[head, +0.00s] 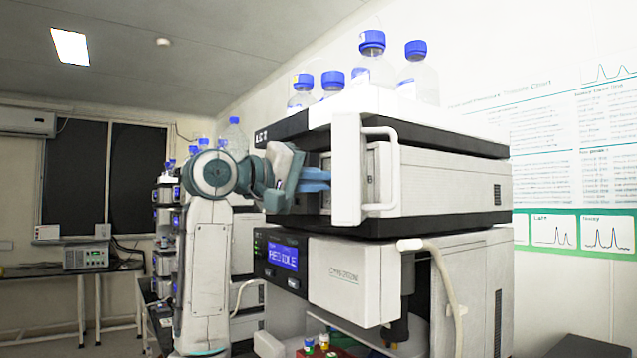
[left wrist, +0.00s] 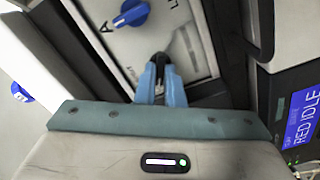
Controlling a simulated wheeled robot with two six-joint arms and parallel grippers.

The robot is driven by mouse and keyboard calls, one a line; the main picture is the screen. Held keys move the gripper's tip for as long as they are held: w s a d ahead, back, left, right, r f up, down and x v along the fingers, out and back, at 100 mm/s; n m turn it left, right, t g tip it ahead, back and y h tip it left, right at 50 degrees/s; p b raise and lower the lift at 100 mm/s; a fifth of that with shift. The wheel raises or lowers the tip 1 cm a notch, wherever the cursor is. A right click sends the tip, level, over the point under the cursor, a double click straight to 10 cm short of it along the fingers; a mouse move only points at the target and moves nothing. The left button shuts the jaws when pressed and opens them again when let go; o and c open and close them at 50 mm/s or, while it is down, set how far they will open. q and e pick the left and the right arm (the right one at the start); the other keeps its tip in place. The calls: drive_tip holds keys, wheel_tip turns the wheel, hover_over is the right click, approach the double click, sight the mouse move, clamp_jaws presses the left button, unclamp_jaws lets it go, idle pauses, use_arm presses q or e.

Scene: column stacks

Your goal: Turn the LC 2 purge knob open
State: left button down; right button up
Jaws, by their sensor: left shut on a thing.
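My left gripper (head: 322,178) reaches into the open front of the upper module of the near stack (head: 455,185), whose label starts with "LC"; its number is hard to read. In the left wrist view its blue fingers (left wrist: 161,72) are closed together at the panel, on what appears to be a purge knob. The fingers hide most of that knob, so its angle cannot be told. A blue knob (left wrist: 130,15) beside the letter A is clear of the fingers. My right gripper is not in view.
The module's open white door (head: 347,170) with its handle stands just right of the fingers. Below is a blue display (head: 283,256). Bottles with blue caps (head: 372,62) stand on top. Another stack (head: 165,230) is behind my left arm.

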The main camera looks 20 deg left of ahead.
use_arm(q)
drive_tip(key=shift+n, duration=1.8)
drive_tip(key=c, duration=1.5)
unclamp_jaws()
drive_tip(key=shift+c, duration=0.2)
drive_tip(key=shift+a, duration=0.1)
